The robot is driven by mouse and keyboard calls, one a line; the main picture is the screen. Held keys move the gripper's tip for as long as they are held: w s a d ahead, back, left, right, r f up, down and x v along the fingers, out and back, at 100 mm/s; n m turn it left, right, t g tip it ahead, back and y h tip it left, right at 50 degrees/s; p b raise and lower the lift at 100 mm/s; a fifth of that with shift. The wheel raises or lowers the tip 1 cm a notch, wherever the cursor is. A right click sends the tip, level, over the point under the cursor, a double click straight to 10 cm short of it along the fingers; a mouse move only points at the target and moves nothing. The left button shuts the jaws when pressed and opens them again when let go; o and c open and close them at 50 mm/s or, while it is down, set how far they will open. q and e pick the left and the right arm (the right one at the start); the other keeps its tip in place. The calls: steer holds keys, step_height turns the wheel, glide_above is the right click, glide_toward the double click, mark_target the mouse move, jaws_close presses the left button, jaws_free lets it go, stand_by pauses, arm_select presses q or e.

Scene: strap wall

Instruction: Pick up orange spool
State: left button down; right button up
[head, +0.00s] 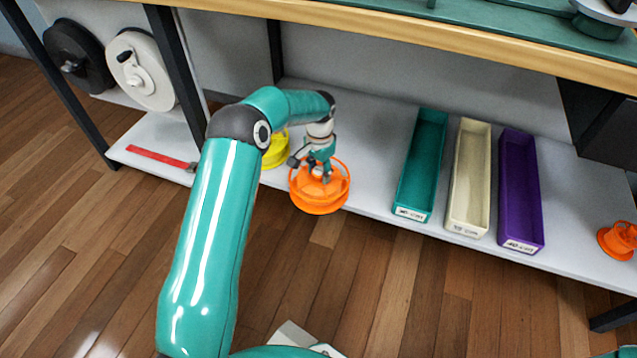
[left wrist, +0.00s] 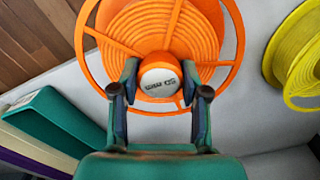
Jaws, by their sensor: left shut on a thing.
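The orange spool (head: 322,198) is at the front edge of the white lower shelf in the head view. It fills the upper middle of the left wrist view (left wrist: 185,45). A white round label (left wrist: 160,82) with dark print marks its hub. My left gripper (head: 318,172) comes down on the spool from above. In the left wrist view its two fingers (left wrist: 160,95) sit on either side of the hub, shut on it. I cannot tell whether the spool touches the shelf. My right gripper is not in view.
A yellow spool (head: 276,150) lies just behind, partly hidden by my arm. Teal (head: 421,165), cream (head: 468,175) and purple (head: 520,190) bins stand to the right. The wooden bench edge (head: 420,35) runs above the shelf.

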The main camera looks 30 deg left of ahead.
arm_select(q)
steer(key=shift+r, duration=0.1)
step_height(320, 180, up, 9)
steer(key=p, duration=0.4)
steer(key=shift+d+r, duration=0.1)
steer(key=shift+r, duration=0.35)
steer(key=s+d+r+n+p, duration=0.1)
steer(key=s+d+r, duration=0.3)
steer(key=d, duration=0.4)
steer(key=s+d+r+n, duration=0.1)
steer(key=s+d+r, duration=0.3)
steer(key=d, duration=0.5)
step_height(320, 180, up, 24)
steer(key=s+p, duration=0.1)
steer(key=p, duration=3.2)
steer(key=shift+s+a+r, duration=0.15)
steer(key=shift+a+r, duration=0.1)
steer(key=shift+a, duration=0.05)
